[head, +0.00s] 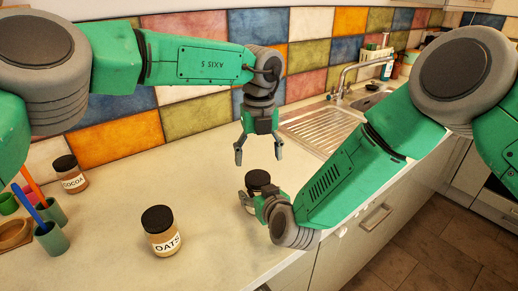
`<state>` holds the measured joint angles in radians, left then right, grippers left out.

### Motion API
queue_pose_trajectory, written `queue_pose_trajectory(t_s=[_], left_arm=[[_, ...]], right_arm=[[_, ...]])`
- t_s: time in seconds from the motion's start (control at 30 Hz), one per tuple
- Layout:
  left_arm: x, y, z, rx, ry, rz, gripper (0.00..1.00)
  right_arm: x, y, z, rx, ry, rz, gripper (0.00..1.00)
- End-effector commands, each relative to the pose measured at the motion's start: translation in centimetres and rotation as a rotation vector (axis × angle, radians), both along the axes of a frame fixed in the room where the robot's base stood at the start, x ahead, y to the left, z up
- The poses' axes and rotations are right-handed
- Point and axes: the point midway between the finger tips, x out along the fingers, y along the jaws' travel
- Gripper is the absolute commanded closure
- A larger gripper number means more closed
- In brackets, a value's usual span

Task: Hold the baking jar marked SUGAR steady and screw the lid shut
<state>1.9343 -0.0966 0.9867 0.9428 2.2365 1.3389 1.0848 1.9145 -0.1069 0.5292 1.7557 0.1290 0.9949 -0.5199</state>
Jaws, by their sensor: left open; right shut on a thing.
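The lid sits at the top of the jar; I cannot tell how tightly. My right gripper (251,203) is shut on this jar, low around its body. My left gripper (259,157) points down above the lid, open and empty, with its fingers apart and a gap between them and the lid.
An OATS jar (162,238) stands front left of the held jar, and a COCOA jar (73,181) stands at the back left. Cups with pens (52,238) are at the far left. A sink with a drainboard (318,128) lies behind right. Counter between the jars is clear.

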Motion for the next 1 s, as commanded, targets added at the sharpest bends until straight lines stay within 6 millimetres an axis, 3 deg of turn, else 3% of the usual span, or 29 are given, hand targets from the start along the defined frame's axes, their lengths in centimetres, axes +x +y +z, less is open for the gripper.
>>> queue_pose_trajectory(t_s=[0.33,0.77,0.8,0.93,1.0], left_arm=[[-0.1,0.0,-5.2,0.001,0.001,-0.002,0.29],[0.0,0.0,-6.2,0.0,0.0,-0.001,0.29],[0.0,0.0,-6.2,0.0,0.0,-0.001,0.35],[0.0,0.0,-6.1,-0.001,0.0,-0.001,0.81],[0.0,0.0,-6.1,-0.001,0.0,-0.002,0.81]], right_arm=[[-0.2,0.1,-0.2,0.0,0.005,0.002,1.0],[-0.2,0.1,-0.2,0.0,0.005,0.002,1.0],[-0.2,0.1,-0.2,0.0,0.005,0.002,1.0],[-0.2,0.1,-0.2,0.0,0.005,0.002,1.0],[-0.2,0.1,-0.2,0.0,0.005,0.002,1.0]])
